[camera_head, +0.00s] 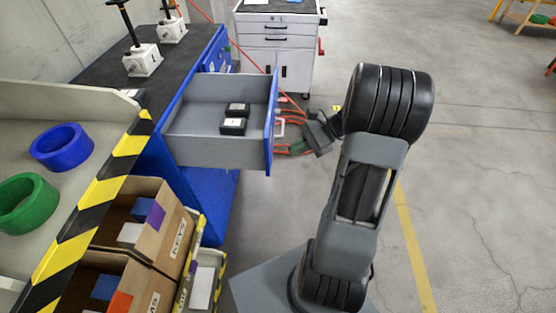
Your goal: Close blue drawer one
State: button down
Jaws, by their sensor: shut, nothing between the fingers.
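The blue drawer (222,152) is pulled out to the right from the blue workbench (171,103). Its inside is grey and holds two small black boxes with pale labels (233,126). Its blue front panel (271,122) faces right, and a pale handle (280,127) shows on it. My gripper (296,149) is shut and empty, just right of the drawer front near the handle. Its fingertips are small in view, and I cannot tell whether they touch the front.
Two white screw jacks (143,60) stand on the dark bench top. A white tool cabinet (277,45) stands behind the drawer. Cardboard boxes (150,228) with coloured blocks and a striped shelf edge (100,190) are at lower left.

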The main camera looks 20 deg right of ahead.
jog(key=w+d+f+m+t+y+b, duration=0.1)
jog(key=d+f+m+t+y+b, duration=0.2)
jog(key=d+f+m+t, duration=0.45)
jog(key=p+x, duration=0.2)
jog(key=x, duration=0.9)
jog(key=shift+w+a+f+n+g, duration=0.15)
jog(key=shift+w+f+n+g, duration=0.2)
jog(key=shift+w, duration=0.2)
jog(key=shift+a, duration=0.1)
